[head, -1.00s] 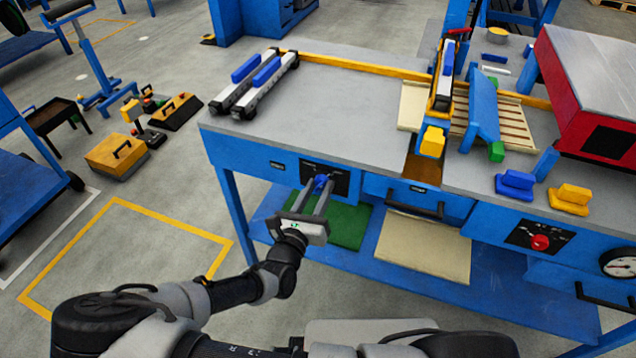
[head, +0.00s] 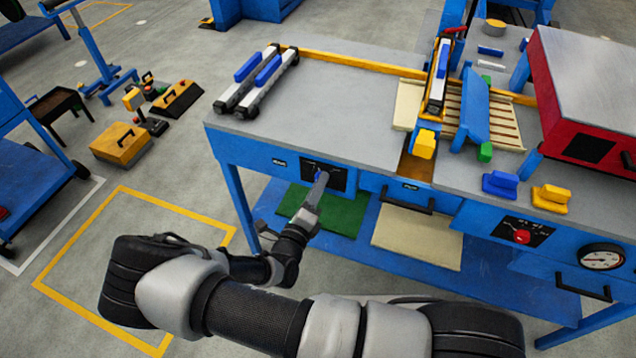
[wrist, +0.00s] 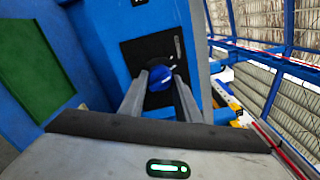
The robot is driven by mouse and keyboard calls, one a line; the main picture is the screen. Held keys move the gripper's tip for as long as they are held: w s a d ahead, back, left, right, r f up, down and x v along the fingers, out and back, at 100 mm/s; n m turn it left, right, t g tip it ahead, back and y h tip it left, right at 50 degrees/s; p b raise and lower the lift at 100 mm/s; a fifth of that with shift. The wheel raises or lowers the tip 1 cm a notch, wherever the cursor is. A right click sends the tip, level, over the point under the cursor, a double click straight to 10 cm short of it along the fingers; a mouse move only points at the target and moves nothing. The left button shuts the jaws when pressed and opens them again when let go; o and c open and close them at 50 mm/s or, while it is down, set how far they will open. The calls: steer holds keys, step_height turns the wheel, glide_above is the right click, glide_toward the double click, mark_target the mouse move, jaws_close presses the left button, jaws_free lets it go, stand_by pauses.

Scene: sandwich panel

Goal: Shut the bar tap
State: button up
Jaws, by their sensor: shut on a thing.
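The bar tap is a blue knob (head: 318,176) on a black plate (head: 338,180) on the blue front of the bench, left of the drawer. In the wrist view the blue knob (wrist: 161,76) sits between both fingers, in front of the black plate (wrist: 150,50). My gripper (head: 320,182) is shut on this knob. In the head view its fingers line up nearly edge-on and hide part of the knob. The wrist view shows my gripper (wrist: 160,84) with one finger at each side of the knob. The marks on the plate are too small to read.
A drawer with a dark handle (head: 405,200) is right of the plate. Farther right are a red knob (head: 521,237) and a round gauge (head: 602,257). A green mat (head: 335,212) lies on the lower shelf. The floor at the left front is clear.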

steer(key=shift+n+p, duration=0.35)
steer(key=shift+n, duration=1.95)
steer(key=o, duration=1.1)
steer(key=shift+c, duration=0.2)
steer(key=shift+s, duration=0.1)
steer(key=v, duration=1.7)
steer(key=shift+r, duration=0.2)
